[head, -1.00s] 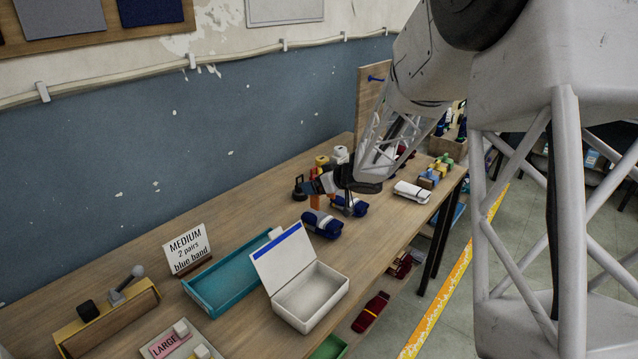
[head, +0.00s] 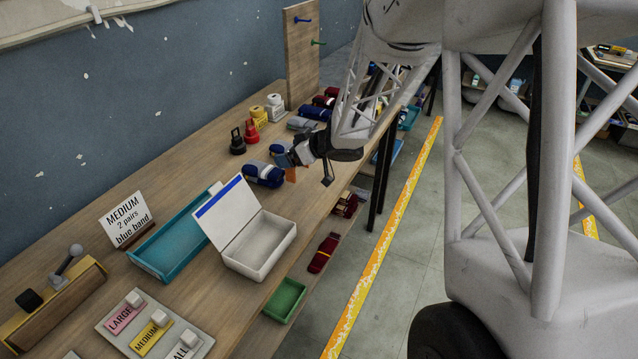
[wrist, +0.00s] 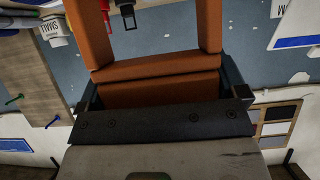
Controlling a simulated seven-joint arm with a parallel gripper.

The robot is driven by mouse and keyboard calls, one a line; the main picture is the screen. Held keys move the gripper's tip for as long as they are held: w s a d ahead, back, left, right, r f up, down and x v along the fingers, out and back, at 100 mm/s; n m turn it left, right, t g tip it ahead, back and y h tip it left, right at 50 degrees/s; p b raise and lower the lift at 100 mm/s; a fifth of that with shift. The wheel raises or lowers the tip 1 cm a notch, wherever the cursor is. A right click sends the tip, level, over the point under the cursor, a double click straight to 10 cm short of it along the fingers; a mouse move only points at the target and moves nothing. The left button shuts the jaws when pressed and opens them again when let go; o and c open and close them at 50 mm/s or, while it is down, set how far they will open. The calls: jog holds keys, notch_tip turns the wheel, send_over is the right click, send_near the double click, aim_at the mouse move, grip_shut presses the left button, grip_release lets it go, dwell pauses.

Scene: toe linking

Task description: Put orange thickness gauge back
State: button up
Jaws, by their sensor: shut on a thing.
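My gripper (head: 287,160) is shut on the orange thickness gauge (wrist: 153,66). In the wrist view the gauge is a thick orange frame around an opening. Its base lies between my fingers and its upper end is cut off by the picture edge. In the head view only a small orange part (head: 291,174) shows below my gripper, near the front edge of the wooden table (head: 190,150). A wooden pegboard (head: 303,55) with a blue peg (head: 302,19) and a green peg (head: 318,42) stands farther back. It also shows in the wrist view (wrist: 32,85). Both pegs look empty.
Rolled blue socks (head: 262,174) lie beside my gripper. A black padlock-like piece (head: 237,142) and a red one (head: 251,131) stand behind. An open white box (head: 260,250), a teal tray (head: 170,245) and a MEDIUM sign (head: 127,221) are nearer. The aisle floor (head: 410,230) is clear.

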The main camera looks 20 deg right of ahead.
jog(key=s+d+f, duration=0.3)
jog(key=s+d, duration=0.3)
jog(key=s, duration=0.6)
jog(key=shift+s+d, duration=0.2)
jog(key=shift+s, duration=0.15)
jog(key=shift+w, duration=0.1)
jog(key=w+d+f, duration=0.1)
jog(key=w, duration=1.4)
jog(key=shift+w+d+f, duration=0.15)
jog(key=shift+w+f, duration=0.05)
jog(key=shift+w, duration=0.2)
jog(key=shift+f, duration=1.75)
jog(key=shift+f, duration=0.1)
jog(key=o, duration=0.7)
